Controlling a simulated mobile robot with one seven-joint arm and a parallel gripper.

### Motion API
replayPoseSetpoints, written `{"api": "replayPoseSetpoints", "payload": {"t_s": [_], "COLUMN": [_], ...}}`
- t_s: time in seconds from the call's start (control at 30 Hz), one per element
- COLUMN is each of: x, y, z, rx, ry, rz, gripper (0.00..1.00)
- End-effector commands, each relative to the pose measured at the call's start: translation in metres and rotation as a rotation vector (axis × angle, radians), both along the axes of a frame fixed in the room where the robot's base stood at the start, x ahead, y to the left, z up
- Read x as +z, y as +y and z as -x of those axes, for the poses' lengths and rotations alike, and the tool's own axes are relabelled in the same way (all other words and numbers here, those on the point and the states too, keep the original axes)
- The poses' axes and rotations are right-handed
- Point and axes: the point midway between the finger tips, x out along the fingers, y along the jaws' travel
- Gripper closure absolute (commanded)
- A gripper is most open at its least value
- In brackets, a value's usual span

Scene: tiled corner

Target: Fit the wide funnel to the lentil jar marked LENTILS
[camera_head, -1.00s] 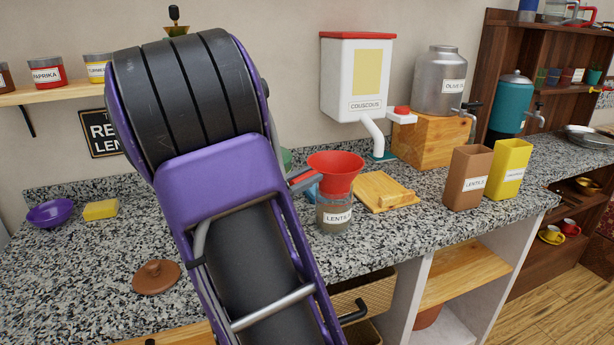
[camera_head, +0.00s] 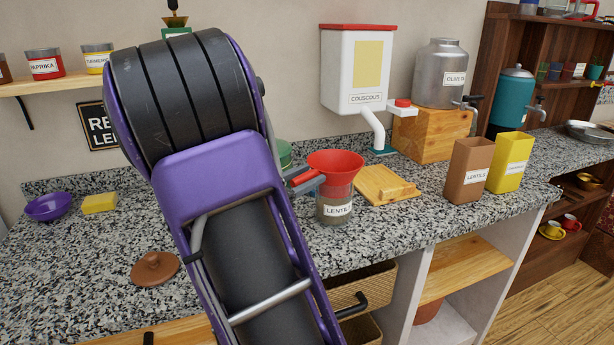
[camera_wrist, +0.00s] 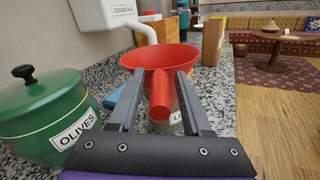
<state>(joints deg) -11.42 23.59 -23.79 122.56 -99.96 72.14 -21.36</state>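The wide red funnel (camera_head: 336,168) sits upright in the mouth of the glass jar marked LENTILS (camera_head: 334,210), its lower cone inside the neck. In the wrist view the funnel (camera_wrist: 160,56) has its red handle pointing toward me, and the jar's label shows only in part behind my right finger. My gripper (camera_wrist: 160,80) has one grey finger on each side of the handle, with visible gaps beside it, so it looks open around the handle. In the head view my gripper (camera_head: 310,184) is partly hidden by my purple arm.
A green OLIVES jar (camera_wrist: 50,115) stands close left of my gripper. A wooden board (camera_head: 385,187) lies right of the jar. A brown LENTILS box (camera_head: 468,172) and a yellow box (camera_head: 509,163) stand farther right. A brown lid (camera_head: 154,268) lies near the front edge.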

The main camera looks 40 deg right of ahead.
Motion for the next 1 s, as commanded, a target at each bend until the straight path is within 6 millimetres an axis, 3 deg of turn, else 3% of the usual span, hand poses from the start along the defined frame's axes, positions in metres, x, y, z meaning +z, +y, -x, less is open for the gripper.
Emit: {"api": "replayPoseSetpoints", "payload": {"t_s": [0.47,0.57,1.0], "x": [0.000,0.001,0.001], "y": [0.009,0.024,0.129], "z": [0.000,0.002,0.016], "rx": [0.002,0.004,0.005], "ry": [0.001,0.001,0.001], "rz": [0.000,-0.001,0.000], "gripper": [0.38,0.38,0.38]}}
